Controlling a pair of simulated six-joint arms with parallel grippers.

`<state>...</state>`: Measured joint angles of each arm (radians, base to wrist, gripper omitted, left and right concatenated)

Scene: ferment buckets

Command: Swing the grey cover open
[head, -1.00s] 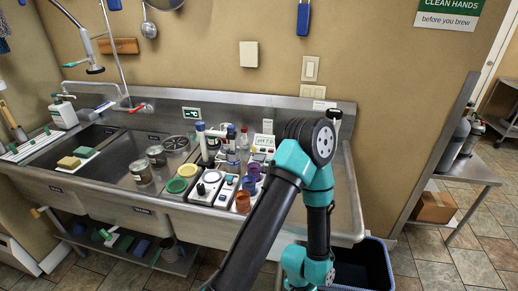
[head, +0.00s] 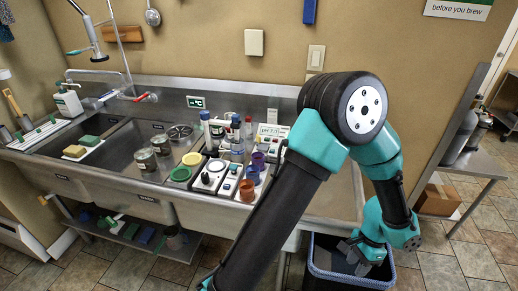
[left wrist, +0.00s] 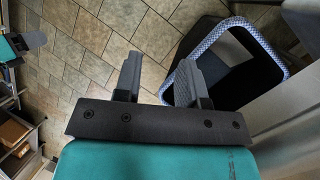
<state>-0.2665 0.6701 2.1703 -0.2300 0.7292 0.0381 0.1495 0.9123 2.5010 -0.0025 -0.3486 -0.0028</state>
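My left gripper (head: 352,254) points down over the blue bin with the pale rim (head: 318,270), under the right end of the sink. In the left wrist view, its two grey fingers (left wrist: 158,82) stand apart with floor tiles between them, so it is open and empty. The bin's rim (left wrist: 284,62) is just beyond the right finger there, and its inside looks dark. I cannot make out a separate grey cover for certain. My left arm hides part of the bin and the sink's right end in the head view.
The steel sink (head: 130,207) holds jars, cups and small devices on its drainboard. A steel side table (head: 470,165) stands at the right, with a cardboard box (head: 437,200) beneath it. The tiled floor right of the bin is open.

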